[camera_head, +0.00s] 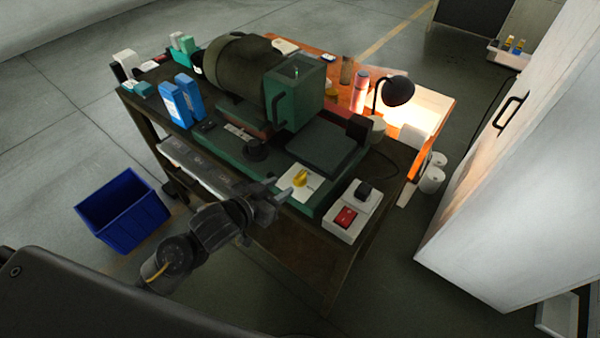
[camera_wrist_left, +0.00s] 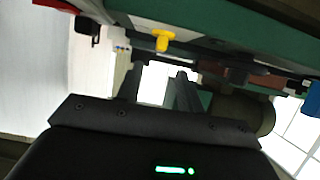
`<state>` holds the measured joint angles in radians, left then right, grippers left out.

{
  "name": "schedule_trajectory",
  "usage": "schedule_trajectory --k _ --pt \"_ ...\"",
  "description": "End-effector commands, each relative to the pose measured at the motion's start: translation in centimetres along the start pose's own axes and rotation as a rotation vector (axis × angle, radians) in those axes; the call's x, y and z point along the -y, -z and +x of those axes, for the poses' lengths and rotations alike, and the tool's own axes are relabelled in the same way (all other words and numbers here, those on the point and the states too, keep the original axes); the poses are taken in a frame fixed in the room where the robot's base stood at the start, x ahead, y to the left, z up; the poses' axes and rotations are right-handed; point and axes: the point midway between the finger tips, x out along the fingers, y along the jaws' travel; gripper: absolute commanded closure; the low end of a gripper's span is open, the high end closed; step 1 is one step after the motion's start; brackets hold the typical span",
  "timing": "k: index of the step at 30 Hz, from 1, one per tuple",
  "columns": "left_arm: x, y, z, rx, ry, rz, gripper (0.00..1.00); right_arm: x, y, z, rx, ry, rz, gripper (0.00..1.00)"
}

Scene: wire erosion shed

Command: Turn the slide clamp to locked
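The slide clamp appears to be the yellow knob (camera_head: 300,178) on a white plate (camera_head: 313,188) at the front of the green machine (camera_head: 225,148). The yellow knob also shows in the left wrist view (camera_wrist_left: 162,38), beyond the fingertips. Its lock marks are too small to read. My left gripper (camera_head: 281,190) is just to the left of the plate, near the machine's front edge, apart from the knob. In the left wrist view its two fingers (camera_wrist_left: 158,78) stand apart with nothing between them. My right gripper is not in view.
A control box (camera_head: 345,217) with a red switch and a black knob stands right of the plate. A black knob (camera_head: 256,149) and a dark flat block (camera_head: 325,147) lie behind. A lit lamp (camera_head: 397,91) stands at the back right. A blue bin (camera_head: 122,210) is on the floor.

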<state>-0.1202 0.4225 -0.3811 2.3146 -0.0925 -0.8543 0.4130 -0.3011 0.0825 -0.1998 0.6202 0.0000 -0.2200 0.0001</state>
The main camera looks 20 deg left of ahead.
Motion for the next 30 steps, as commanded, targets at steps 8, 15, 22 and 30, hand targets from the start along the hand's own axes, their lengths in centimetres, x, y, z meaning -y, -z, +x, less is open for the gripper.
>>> schedule_trajectory --k 8,15,22,30 --pt "0.0 0.3 4.9 0.001 0.001 -0.002 0.63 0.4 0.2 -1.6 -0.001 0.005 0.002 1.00" --pt "0.0 0.2 8.6 0.001 0.001 -0.001 0.63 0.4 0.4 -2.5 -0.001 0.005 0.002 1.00" --pt "0.0 0.0 9.9 0.001 0.001 0.000 0.63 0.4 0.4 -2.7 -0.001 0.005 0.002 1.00" --pt "0.0 0.0 9.9 0.000 0.001 0.000 0.67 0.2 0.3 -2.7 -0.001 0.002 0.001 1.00"
